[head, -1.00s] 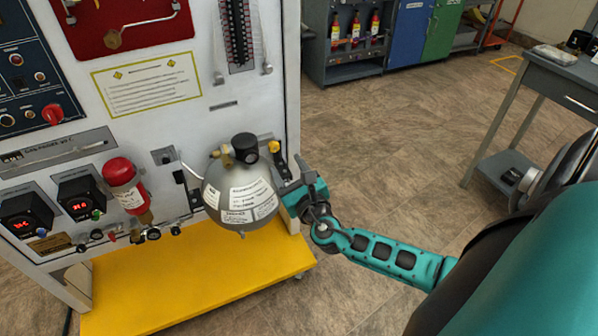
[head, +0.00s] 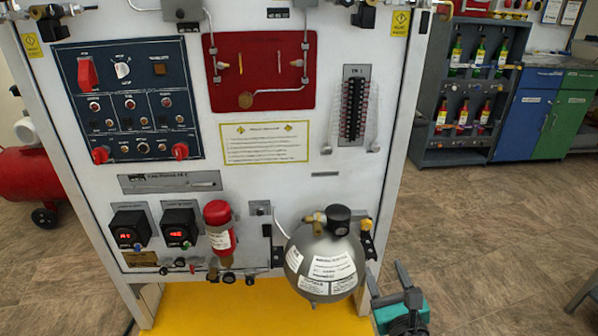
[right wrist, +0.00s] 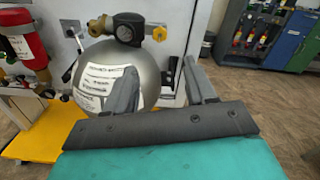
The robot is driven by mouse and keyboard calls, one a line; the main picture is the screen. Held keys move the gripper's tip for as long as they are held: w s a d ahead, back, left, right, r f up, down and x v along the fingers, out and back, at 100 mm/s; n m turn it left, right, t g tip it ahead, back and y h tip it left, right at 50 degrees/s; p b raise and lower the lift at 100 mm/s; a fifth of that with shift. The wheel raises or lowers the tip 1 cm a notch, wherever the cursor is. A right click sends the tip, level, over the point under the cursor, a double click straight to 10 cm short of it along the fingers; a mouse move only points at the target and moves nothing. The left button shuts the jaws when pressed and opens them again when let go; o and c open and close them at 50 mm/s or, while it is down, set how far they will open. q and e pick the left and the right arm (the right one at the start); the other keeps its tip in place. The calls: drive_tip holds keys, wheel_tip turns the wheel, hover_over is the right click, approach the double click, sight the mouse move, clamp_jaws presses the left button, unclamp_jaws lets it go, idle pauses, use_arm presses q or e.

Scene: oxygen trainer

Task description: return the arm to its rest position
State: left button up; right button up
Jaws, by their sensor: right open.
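My right gripper (head: 388,278) is at the lower right of the head view, just right of the grey spherical tank (head: 318,262) on the trainer panel. Its two dark fingers stand apart with nothing between them. In the right wrist view the open fingers of the right gripper (right wrist: 160,85) point toward the panel. The left finger overlaps the right side of the tank (right wrist: 105,75); I cannot tell whether they touch. Most of my right arm is below the frame in the head view. My left gripper is not in view.
The white trainer panel (head: 265,185) stands over a yellow base (head: 215,310). A red cylinder (head: 219,228) is mounted left of the tank. A grey rack (head: 450,155) and a blue cabinet (head: 527,118) stand at the back right. The brown floor (head: 480,240) right of the panel is clear.

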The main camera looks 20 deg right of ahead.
drive_tip(key=s+a+f+m+g+y+p, duration=0.25)
drive_tip(key=s+a+f+m+g, duration=0.4)
drive_tip(key=m, duration=1.15)
use_arm(q)
drive_tip(key=a+r+p, duration=0.1)
drive_tip(key=s+r+p, duration=0.1)
drive_tip(key=r, duration=0.1)
drive_tip(key=shift+a+y+p, duration=0.35)
drive_tip(key=shift+y, duration=0.05)
use_arm(e)
drive_tip(key=s+a+r+m+y, duration=0.2)
drive_tip(key=s+a+m, duration=0.3)
drive_tip(key=m, duration=1.1)
drive_tip(key=shift+a+y, duration=0.75)
drive_tip(key=shift+a, duration=0.45)
use_arm(q)
drive_tip(key=shift+d, duration=0.1)
